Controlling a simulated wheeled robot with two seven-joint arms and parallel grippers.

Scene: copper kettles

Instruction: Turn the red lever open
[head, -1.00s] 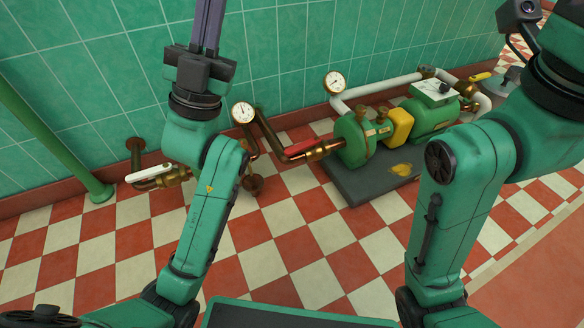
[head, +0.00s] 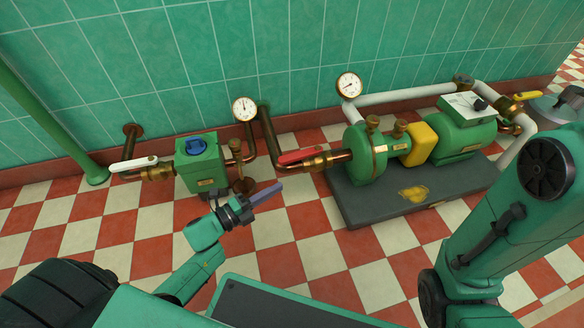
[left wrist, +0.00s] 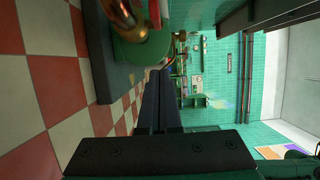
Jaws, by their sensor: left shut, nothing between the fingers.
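The red lever (head: 298,156) sits on a brass valve (head: 320,162) in the copper pipe left of the green pump. The lever lies roughly along the pipe. My left gripper (head: 266,193) is in front of and below the lever in the head view, apart from it, pointing right. Its fingers are shut and empty; they also show in the left wrist view (left wrist: 158,98).
A green box with a blue knob (head: 197,146) and a white lever (head: 134,163) stand to the left. The pump (head: 365,150) is on a dark base (head: 370,213). Gauges (head: 244,108) rise near the tiled wall. The checkered floor in front is mostly clear.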

